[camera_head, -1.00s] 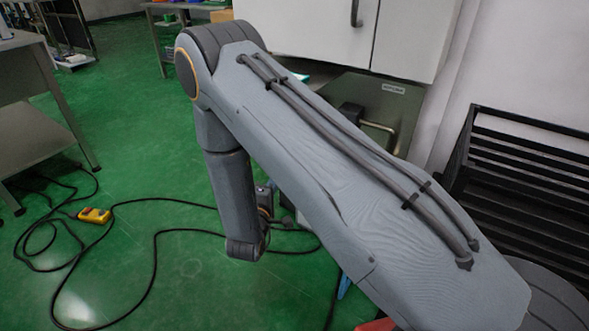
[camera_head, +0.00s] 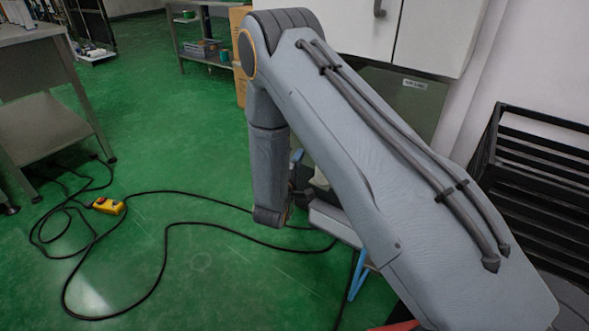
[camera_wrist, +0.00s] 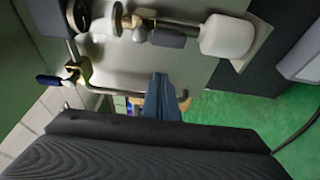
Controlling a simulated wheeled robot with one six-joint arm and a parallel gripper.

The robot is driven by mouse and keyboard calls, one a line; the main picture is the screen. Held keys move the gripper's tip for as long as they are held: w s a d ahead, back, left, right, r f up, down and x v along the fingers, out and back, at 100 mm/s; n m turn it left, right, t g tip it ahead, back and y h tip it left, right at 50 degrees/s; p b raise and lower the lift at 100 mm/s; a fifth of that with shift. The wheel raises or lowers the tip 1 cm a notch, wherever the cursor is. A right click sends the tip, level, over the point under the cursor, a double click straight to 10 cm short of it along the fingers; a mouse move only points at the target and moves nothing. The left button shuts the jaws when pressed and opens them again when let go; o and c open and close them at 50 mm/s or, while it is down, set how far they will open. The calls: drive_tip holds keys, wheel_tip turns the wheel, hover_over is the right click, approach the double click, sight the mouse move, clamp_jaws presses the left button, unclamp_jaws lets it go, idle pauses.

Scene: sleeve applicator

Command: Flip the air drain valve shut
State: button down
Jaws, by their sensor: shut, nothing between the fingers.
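In the wrist view a small brass valve (camera_wrist: 70,74) with a dark blue lever handle (camera_wrist: 48,80) sits on the pipework at the left; I take it for the air drain valve. The handle points left, away from the pipe. My gripper (camera_wrist: 161,84) is at the middle of the wrist view, its blue-grey fingers closed together with nothing between them. It shows to the right of the valve, apart from it in the picture. In the head view my arm hides the valve and pipework.
A light panel (camera_wrist: 110,62) carries a round gauge (camera_wrist: 78,14), fittings and a white bowl (camera_wrist: 227,36). In the head view a black rack (camera_head: 535,170) stands at right, a grey table (camera_head: 45,125) at left. A yellow box (camera_head: 108,206) and black cable (camera_head: 165,240) lie on green floor.

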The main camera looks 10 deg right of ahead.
drive_tip(key=shift+s+d+b, duration=0.15)
drive_tip(key=shift+s+d, duration=0.4)
drive_tip(key=shift+d, duration=0.25)
drive_tip(key=shift+s+d+b, duration=0.15)
drive_tip(key=shift+s+d, duration=0.35)
drive_tip(key=shift+d, duration=0.3)
drive_tip(key=shift+d, duration=0.1)
